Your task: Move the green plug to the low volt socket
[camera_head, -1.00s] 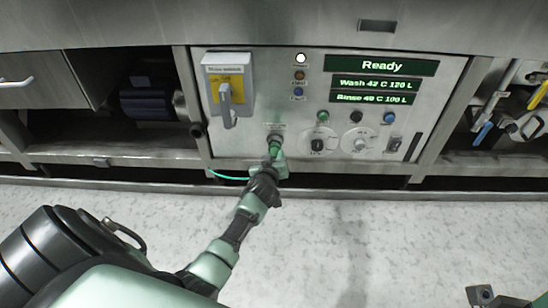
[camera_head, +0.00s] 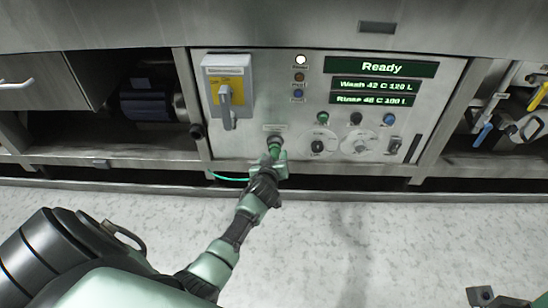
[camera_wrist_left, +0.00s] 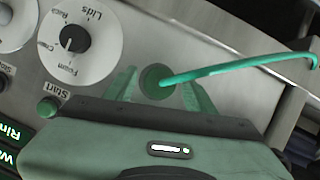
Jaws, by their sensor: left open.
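The green plug (camera_head: 274,150) sits at a round socket (camera_head: 275,140) low on the control panel, with its green cable (camera_head: 230,178) trailing left. The small label above this socket is too small to read, so I cannot tell which socket it is. My left gripper (camera_head: 272,163) is at the plug. In the left wrist view the open fingers stand on either side of the plug (camera_wrist_left: 157,81), and its cable runs off to the right. I cannot tell whether the fingers touch it. A dark part at the lower right corner may be my right gripper (camera_head: 495,298); its fingers are unclear.
The main switch box (camera_head: 228,90) juts out above and left of the plug. Buttons, dials (camera_head: 358,142) and a Ready display (camera_head: 381,67) fill the panel's right side. Pipes and valves (camera_head: 510,110) stand at far right. The floor in front is clear.

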